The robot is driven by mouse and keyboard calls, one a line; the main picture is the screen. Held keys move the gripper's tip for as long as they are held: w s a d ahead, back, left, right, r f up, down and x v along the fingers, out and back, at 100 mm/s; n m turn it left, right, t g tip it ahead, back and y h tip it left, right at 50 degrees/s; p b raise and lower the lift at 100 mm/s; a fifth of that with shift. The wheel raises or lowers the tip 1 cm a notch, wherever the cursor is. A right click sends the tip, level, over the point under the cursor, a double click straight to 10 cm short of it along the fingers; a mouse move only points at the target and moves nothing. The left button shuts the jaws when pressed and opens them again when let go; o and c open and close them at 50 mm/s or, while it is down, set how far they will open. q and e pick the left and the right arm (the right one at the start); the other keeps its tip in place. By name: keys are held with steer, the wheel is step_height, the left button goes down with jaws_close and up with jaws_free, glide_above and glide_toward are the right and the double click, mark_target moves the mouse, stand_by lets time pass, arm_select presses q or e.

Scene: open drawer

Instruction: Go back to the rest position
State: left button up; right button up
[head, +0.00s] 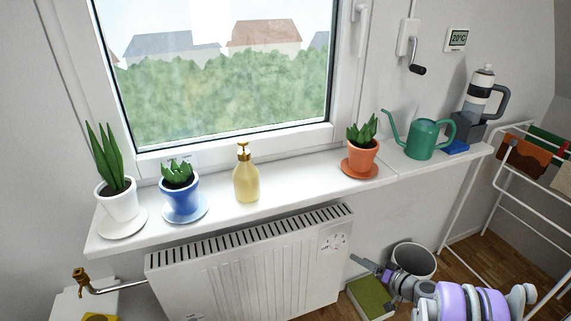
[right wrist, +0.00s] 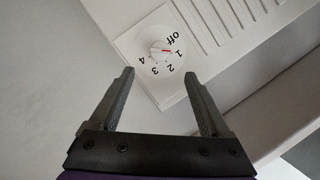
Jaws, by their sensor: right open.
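My right gripper (head: 370,267) is low at the right of the radiator in the head view, with its arm coming in from the lower right. In the right wrist view my right gripper (right wrist: 160,75) has its two fingers spread apart with nothing between them. The radiator's dial (right wrist: 162,51) shows ahead of the fingertips, marked off, 1, 2, 3 and 4. A red mark on it points near 1. The fingers appear apart from the dial. The dial panel (head: 333,241) is on the upper right of the white radiator (head: 230,280). My left gripper is not in view.
The windowsill (head: 300,192) above holds potted plants, a soap dispenser (head: 246,175) and a green watering can (head: 425,140). A bin (head: 414,258) and a green box (head: 371,297) stand near my right arm. A drying rack (head: 515,190) is at the right.

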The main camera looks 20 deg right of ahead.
steer(key=s+a+r+n+g, duration=0.1)
steer(key=s+a+r+g, duration=0.25)
steer(key=a, duration=0.55)
steer(key=s+a+r+n+g, duration=0.1)
steer(key=s+a+r+g, duration=0.2)
steer(key=a, duration=0.6)
steer(key=s+a+r+n+g+h, duration=0.15)
steer(key=s+a, duration=0.25)
steer(key=s, duration=0.8)
steer(key=s+a+n+g+h, duration=0.1)
steer(key=s+a+h, duration=0.2)
steer(key=s, duration=0.8)
arm_select(q)
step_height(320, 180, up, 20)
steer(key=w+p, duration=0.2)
steer(key=p, duration=1.6)
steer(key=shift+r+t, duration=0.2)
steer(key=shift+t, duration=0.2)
arm_select(e)
step_height(320, 180, up, 21)
steer(key=w, duration=0.1)
steer(key=shift+w+f+t, duration=0.15)
steer(key=shift+f+t, duration=0.05)
steer(key=shift+t, duration=0.1)
